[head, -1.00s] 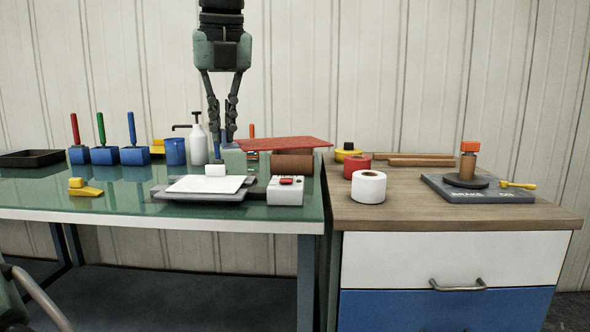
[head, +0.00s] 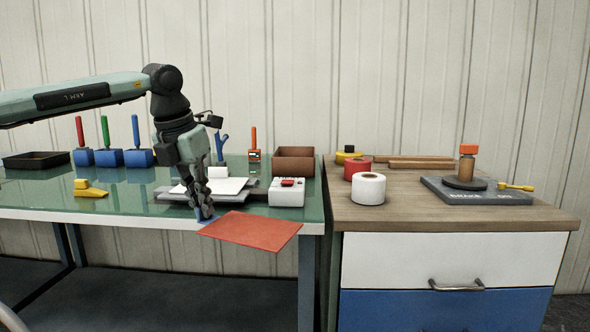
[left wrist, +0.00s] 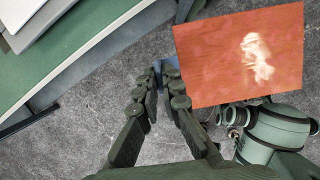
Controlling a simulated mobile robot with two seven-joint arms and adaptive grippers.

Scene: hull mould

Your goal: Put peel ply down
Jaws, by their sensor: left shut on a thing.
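A flat red sheet (head: 252,229), which looks like the peel ply, hangs in the air in front of the green table's front edge. My left gripper (head: 205,214) is shut on a small blue tab (head: 208,219) at the sheet's left end. The left wrist view shows the fingers (left wrist: 165,90) around the blue tab (left wrist: 169,70), with the red sheet (left wrist: 215,70) to the right, a pale bright patch on it, and the floor beneath. How the tab joins the sheet is partly hidden by the fingers.
The green table (head: 130,200) bears a grey plate with a white sheet (head: 232,186), a white box with a red button (head: 287,192) and a brown open box (head: 293,160). A wooden cabinet top (head: 420,212) at right holds tape rolls, with clear room at its front.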

